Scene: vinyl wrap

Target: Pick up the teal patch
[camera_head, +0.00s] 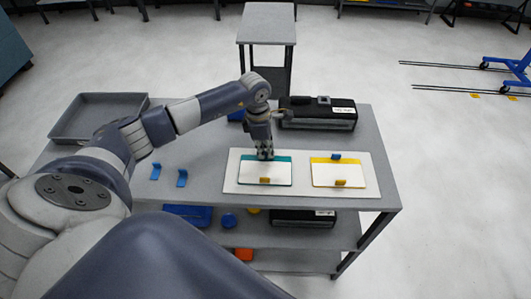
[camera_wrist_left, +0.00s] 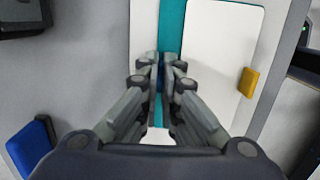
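The teal patch (camera_head: 258,172) is a white rectangle with a teal border on the left half of a white board on the table. An orange-yellow tab (camera_head: 265,180) is at its near edge; in the wrist view this tab is on the right. My left gripper (camera_head: 265,156) points down at the patch's far edge. In the wrist view its fingertips (camera_wrist_left: 161,72) are close together over the teal strip (camera_wrist_left: 171,28), with a little blue between them, seemingly a tab mostly hidden by the fingers. My right gripper is not in view.
A yellow-bordered patch (camera_head: 328,173) lies right of the teal one on the white board (camera_head: 302,191). A black case (camera_head: 318,119) stands behind. A grey tray (camera_head: 97,116) and two blue pieces (camera_head: 182,177) are at the left. The lower shelf holds several items.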

